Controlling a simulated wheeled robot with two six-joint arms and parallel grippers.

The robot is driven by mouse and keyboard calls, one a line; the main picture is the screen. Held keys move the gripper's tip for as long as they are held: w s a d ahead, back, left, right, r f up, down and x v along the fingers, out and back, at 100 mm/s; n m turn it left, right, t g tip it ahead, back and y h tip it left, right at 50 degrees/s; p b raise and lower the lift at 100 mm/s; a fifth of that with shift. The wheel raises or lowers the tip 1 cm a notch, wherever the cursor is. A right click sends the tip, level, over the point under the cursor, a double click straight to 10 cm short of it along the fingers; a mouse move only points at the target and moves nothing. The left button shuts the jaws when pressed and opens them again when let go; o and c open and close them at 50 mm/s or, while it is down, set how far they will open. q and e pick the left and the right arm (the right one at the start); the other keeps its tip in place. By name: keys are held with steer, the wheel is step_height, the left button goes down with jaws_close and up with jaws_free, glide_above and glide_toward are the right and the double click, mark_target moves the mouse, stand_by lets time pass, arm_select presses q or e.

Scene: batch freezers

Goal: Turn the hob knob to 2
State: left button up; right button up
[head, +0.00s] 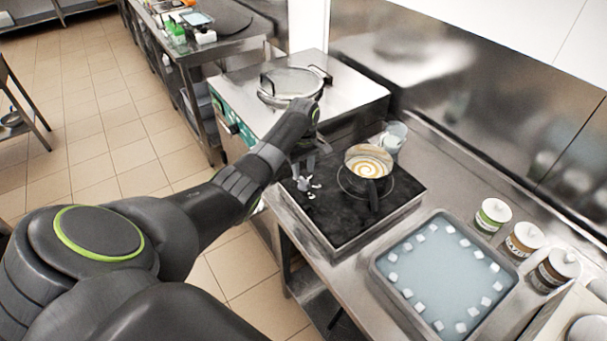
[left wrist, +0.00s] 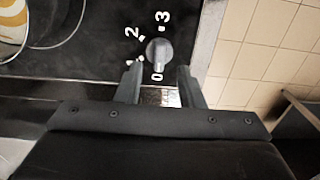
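The hob (head: 335,225) is a black glass plate on the steel counter. In the left wrist view its grey knob (left wrist: 158,52) stands among white numerals, with 0 below it, 2 at its upper left and 3 above. The knob's lower end appears to be toward the 0, but I cannot tell its setting exactly. My left gripper (left wrist: 159,68) is open, its fingertips either side of the knob's lower edge, with gaps showing. In the head view my left gripper (head: 307,168) is over the hob's left corner and hides most of the knob. My right gripper is not in view.
A pan with a cream swirl (head: 368,162) sits on the hob, beside a clear jug (head: 394,135). A steel machine with a round lid (head: 290,84) stands behind. A blue tray with white cubes (head: 436,271) and several lidded jars (head: 524,240) are to the right.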

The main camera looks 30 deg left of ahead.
mark_target(304, 180)
arm_select(q)
steer(key=shift+f, duration=2.05)
jaws_close()
